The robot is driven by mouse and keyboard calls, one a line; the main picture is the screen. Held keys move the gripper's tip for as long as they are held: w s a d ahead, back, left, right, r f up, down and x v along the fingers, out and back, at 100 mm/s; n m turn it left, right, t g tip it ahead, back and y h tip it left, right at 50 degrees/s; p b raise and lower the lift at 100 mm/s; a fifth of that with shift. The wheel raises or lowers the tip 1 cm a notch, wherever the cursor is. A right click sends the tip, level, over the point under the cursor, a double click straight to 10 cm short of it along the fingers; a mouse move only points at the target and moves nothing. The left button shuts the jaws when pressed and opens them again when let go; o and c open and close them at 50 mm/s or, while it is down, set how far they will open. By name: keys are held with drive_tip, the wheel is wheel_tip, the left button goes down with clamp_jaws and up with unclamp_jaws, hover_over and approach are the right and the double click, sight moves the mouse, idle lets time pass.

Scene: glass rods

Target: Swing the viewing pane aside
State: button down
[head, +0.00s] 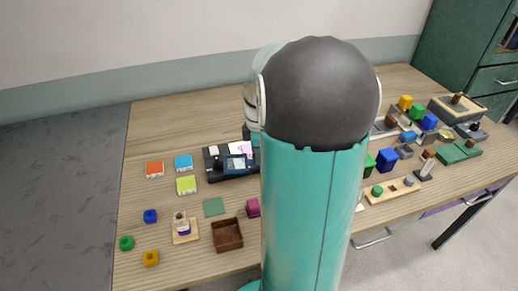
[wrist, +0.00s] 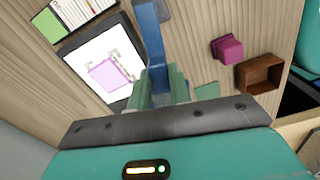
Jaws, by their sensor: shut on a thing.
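In the wrist view, my gripper (wrist: 163,88) is shut on a narrow blue piece (wrist: 149,35) that looks like the viewing pane seen nearly edge-on. Beside it on the left lies a black-framed white sheet with a pink square (wrist: 103,73). In the head view, the dark stand (head: 216,172) sits on the table left of my arm, with a white sheet and a bluish panel on it. My arm hides part of that stand and all of my gripper there.
A brown open box (head: 228,236), a magenta block (head: 253,207) and a green square (head: 214,207) lie near the stand. Coloured tiles (head: 185,163) lie to its left. Several blocks and trays crowd the table's right side. The back left of the table (head: 180,115) is clear.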

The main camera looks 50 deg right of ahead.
drive_tip(key=shift+s+a+n, duration=0.35)
drive_tip(key=shift+n, duration=0.65)
drive_tip(key=c, duration=1.3)
unclamp_jaws()
wheel_tip(320, 180, up, 14)
drive_tip(key=shift+f, duration=0.1)
